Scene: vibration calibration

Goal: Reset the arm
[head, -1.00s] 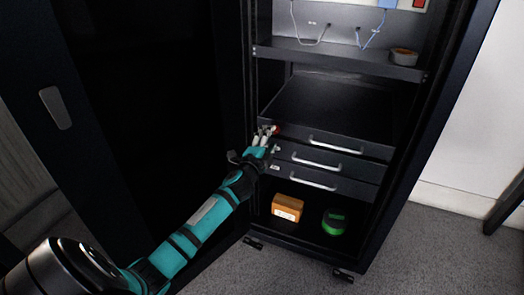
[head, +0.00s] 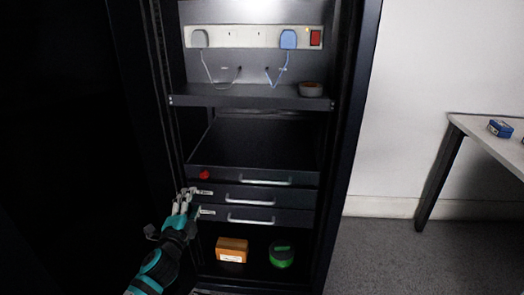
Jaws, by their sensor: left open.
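My left arm is teal and black and comes in from the lower left. My left gripper (head: 181,203) is open and empty, in front of the left edge of the dark cabinet (head: 349,130). It is beside the left ends of the drawers, near the middle drawer (head: 215,199). I cannot tell whether it touches the cabinet. A small red thing (head: 204,175) is at the left of the top drawer's front (head: 228,178). My right gripper is not in view.
A power strip (head: 243,36) with two plugs is at the top. A grey roll (head: 311,89) lies on the shelf (head: 240,98). An orange box (head: 232,249) and a green round thing (head: 281,254) are at the bottom. A table (head: 486,136) stands at the right, with free floor between.

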